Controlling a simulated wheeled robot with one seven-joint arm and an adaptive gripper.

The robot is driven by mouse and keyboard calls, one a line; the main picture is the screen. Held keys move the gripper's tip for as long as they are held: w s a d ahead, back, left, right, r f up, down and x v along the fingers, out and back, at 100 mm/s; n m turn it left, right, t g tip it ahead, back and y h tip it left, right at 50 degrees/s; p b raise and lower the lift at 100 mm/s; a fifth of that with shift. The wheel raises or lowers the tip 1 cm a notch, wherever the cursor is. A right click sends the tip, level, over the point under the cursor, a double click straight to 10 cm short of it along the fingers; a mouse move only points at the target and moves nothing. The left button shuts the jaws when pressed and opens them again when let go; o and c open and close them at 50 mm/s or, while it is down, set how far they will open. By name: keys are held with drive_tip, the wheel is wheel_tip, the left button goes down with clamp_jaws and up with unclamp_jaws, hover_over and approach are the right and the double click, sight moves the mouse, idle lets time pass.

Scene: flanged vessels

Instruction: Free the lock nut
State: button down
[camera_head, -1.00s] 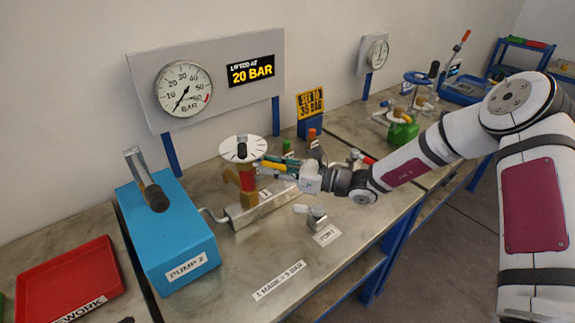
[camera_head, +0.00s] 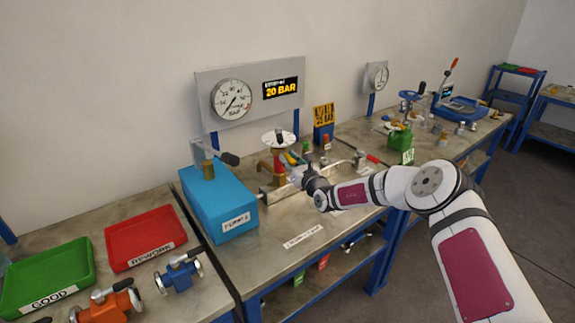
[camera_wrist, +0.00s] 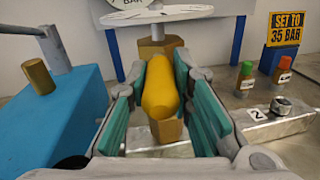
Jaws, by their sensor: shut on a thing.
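A brass valve (camera_head: 278,170) with a red upper part and a white marked disc (camera_head: 278,137) stands on the bench beside the blue pump. In the wrist view a yellow handle (camera_wrist: 160,88) points towards me from brass hex parts (camera_wrist: 157,47) below the white disc. My gripper (camera_wrist: 162,75) is shut on the yellow handle, its teal pads on either side. My gripper also shows in the head view (camera_head: 297,170), at the right side of the valve. I cannot tell which brass part is the lock nut.
The blue pump (camera_head: 222,205) stands left of the valve. A gauge board (camera_head: 250,92) reading 20 BAR is behind. Small red- and green-capped bottles (camera_wrist: 283,67) and a "2" station (camera_wrist: 275,122) are at right. Red (camera_head: 147,236) and green (camera_head: 47,275) trays are left.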

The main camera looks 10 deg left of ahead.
drive_tip(key=shift+s+a, duration=0.1)
drive_tip(key=shift+a, duration=0.1)
idle(0.4)
drive_tip(key=c, duration=1.4)
unclamp_jaws()
drive_tip(key=shift+m, duration=0.3)
drive_tip(key=v, duration=1.2)
drive_tip(key=shift+s+a, duration=0.15)
drive_tip(key=shift+a, duration=0.05)
